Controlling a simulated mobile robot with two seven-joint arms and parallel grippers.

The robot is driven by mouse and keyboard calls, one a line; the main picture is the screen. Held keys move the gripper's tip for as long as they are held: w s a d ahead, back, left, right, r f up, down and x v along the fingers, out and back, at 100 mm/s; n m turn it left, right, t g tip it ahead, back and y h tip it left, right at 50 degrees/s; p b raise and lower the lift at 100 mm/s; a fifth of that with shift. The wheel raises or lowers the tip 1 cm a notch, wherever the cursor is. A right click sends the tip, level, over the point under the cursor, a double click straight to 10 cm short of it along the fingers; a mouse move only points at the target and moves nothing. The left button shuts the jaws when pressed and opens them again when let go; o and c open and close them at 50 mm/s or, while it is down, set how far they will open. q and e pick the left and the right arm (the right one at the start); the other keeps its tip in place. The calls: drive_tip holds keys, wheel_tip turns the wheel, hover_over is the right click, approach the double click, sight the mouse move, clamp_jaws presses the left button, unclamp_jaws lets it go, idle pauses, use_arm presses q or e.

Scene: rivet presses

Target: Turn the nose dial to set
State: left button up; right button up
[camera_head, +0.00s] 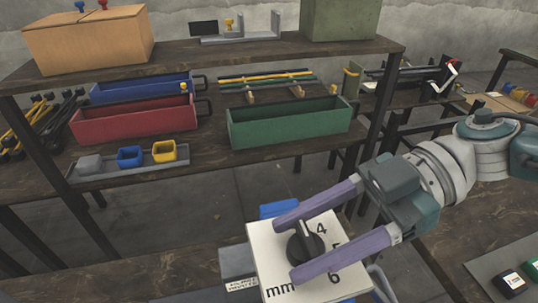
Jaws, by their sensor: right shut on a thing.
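The nose dial is a black round knob (306,247) on a white plate (270,264) marked "4", "6" and "mm", with another digit partly hidden. It sits at the bottom centre of the head view. My right gripper (293,250) comes in from the right, its two purple fingers on either side of the knob, shut on it. The fingers cover part of the knob and plate, and I cannot tell exactly which number the knob points to. My left gripper is not in view.
A shelf beyond holds a red bin (135,122), a blue bin (142,88), a green bin (290,124) and a tray of small cups (90,177). A cardboard box (90,42) stands on the top shelf. A grey mat (490,268) lies at the lower right.

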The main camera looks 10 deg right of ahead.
idle(0.4)
drive_tip(key=o, duration=1.4)
drive_tip(key=shift+b+v, duration=1.45)
drive_tip(key=shift+v, duration=3.5)
drive_tip(key=shift+w, duration=0.1)
